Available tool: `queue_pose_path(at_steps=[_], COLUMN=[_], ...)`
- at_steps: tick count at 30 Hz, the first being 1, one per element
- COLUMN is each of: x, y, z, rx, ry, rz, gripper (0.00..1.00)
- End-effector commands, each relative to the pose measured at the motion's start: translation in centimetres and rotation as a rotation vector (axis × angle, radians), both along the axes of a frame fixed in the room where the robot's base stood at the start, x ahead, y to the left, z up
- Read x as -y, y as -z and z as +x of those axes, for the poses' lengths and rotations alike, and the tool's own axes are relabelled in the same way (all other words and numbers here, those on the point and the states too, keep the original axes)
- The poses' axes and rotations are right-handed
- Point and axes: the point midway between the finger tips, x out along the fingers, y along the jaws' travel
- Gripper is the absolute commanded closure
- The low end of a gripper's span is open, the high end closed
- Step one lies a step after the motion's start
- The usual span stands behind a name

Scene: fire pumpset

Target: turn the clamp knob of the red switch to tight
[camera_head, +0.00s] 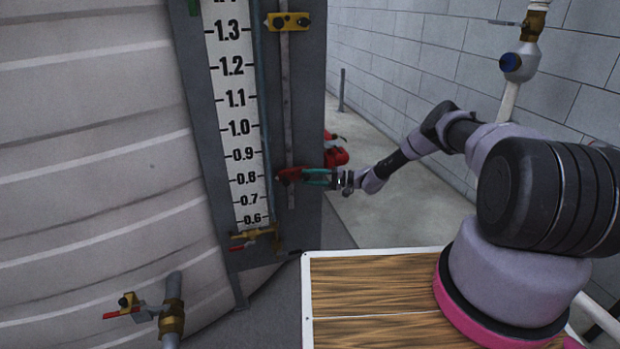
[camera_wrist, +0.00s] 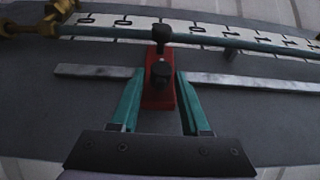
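The red switch (camera_head: 289,175) is mounted on the vertical metal bar beside the white number scale. In the wrist view the red switch (camera_wrist: 158,98) lies between the two teal fingers and carries a dark clamp knob (camera_wrist: 161,73). A second dark knob-like part (camera_wrist: 161,35) sits farther out by the thin tube. My gripper (camera_head: 317,178) reaches the switch from the right. In the wrist view my gripper (camera_wrist: 160,76) is open, with one finger on each side of the clamp knob. Gaps show on both sides; contact cannot be seen.
A yellow switch (camera_head: 288,21) sits higher on the same bar (camera_head: 285,100). A brass valve with a red handle (camera_head: 252,236) is below the scale (camera_head: 240,130). A large ribbed tank (camera_head: 90,170) stands left. A grey block wall (camera_head: 430,60) is behind my arm.

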Motion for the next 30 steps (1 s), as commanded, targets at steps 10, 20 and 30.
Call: queue_pose_path(at_steps=[10,20,30], x=[0.7,6.7,10.6], y=[0.0,0.1,0.2], z=[0.1,-0.6,-1.2], rx=[0.001,0.000,0.000], ry=[0.003,0.005,0.001], rz=[-0.001,0.000,-0.001], gripper=[0.55,0.55,0.55])
